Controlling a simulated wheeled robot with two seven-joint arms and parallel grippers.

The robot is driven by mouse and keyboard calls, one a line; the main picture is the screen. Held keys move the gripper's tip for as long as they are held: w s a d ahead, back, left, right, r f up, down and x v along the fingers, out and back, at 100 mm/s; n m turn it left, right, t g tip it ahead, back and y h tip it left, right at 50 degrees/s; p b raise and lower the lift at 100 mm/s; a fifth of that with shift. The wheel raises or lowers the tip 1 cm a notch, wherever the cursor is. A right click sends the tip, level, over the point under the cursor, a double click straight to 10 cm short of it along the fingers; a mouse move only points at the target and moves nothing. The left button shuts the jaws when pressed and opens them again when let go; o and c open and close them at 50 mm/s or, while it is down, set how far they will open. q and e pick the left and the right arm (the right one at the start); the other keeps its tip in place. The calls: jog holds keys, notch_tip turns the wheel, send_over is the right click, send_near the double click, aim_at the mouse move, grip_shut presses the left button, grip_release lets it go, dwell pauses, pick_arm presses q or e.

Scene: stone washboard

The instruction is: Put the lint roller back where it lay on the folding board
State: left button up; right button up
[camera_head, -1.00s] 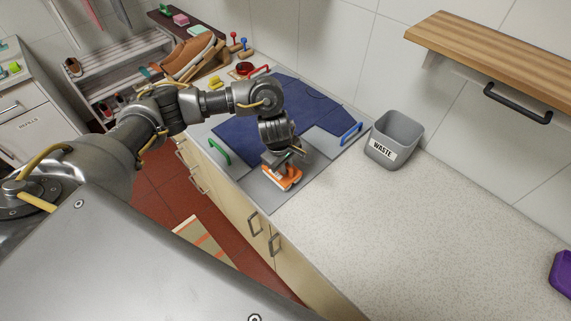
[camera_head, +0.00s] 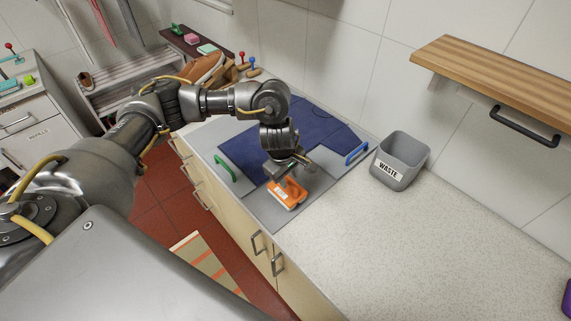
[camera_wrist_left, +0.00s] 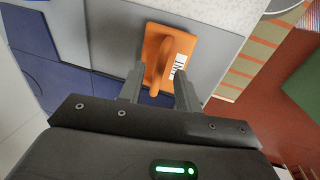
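The orange lint roller (camera_head: 287,193), with a raised handle and a white label, lies on the bare grey near end of the folding board (camera_head: 268,213). It also shows in the left wrist view (camera_wrist_left: 182,44), just beyond the fingertips. My left gripper (camera_head: 287,168) is above the lint roller, pointing down. In the left wrist view its fingers (camera_wrist_left: 160,86) are apart, with the handle's near end between their tips; I see no firm grip on it. The hand covers part of the roller in the head view. My right gripper is not in view.
A dark blue garment (camera_head: 325,132) lies on the board. The board has a green handle (camera_head: 226,169) and a blue handle (camera_head: 356,153). A grey waste bin (camera_head: 400,160) stands to the right. A wooden shelf (camera_head: 490,75) overhangs at right.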

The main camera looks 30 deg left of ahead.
pick_arm(q)
notch_tip(320, 180, up, 7)
jog(key=s+b, duration=0.1)
jog(key=shift+s+a+r, duration=0.2)
dwell(0.5)
